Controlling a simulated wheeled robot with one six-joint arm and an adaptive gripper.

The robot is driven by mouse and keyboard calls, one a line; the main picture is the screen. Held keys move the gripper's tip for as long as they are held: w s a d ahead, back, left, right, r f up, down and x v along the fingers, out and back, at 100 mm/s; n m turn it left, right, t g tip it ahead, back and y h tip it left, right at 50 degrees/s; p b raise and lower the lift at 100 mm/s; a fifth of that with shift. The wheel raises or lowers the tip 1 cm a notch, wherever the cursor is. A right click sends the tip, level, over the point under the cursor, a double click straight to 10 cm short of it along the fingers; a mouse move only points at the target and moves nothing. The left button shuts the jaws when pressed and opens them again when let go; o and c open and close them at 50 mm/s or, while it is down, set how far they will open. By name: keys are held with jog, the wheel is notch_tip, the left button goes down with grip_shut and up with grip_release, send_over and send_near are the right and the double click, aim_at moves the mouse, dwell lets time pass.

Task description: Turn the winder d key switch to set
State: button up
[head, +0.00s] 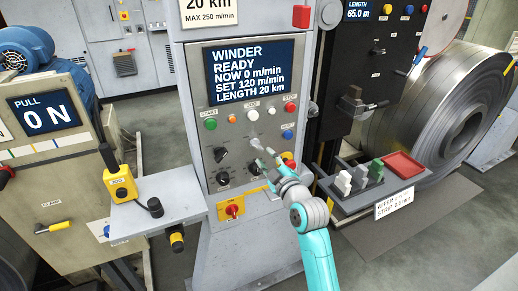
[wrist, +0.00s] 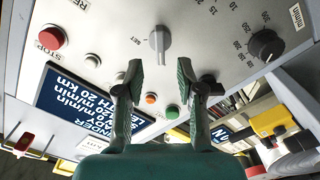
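The winder panel (head: 240,105) has a lit screen (head: 250,70) reading "WINDER READY". In the wrist view, a pale grey switch (wrist: 160,42) with a raised bar handle sits on the panel just beyond my fingertips. A "SET" label is printed to its left, and the bar stands roughly upright in the picture, not toward the label. My gripper (wrist: 159,70) is open, its two green fingers apart on either side of the switch's line, with nothing between them.
A black dial (wrist: 265,45) with a number scale is right of the switch in the wrist view; a red stop button (wrist: 50,38) is left. In the head view, a yellow-plated red switch (head: 231,208) sits below and a tool tray (head: 350,205) stands right.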

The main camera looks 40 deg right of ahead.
aim_at(258, 148)
jog(key=x, duration=0.6)
jog(key=shift+w, duration=0.3)
grip_shut()
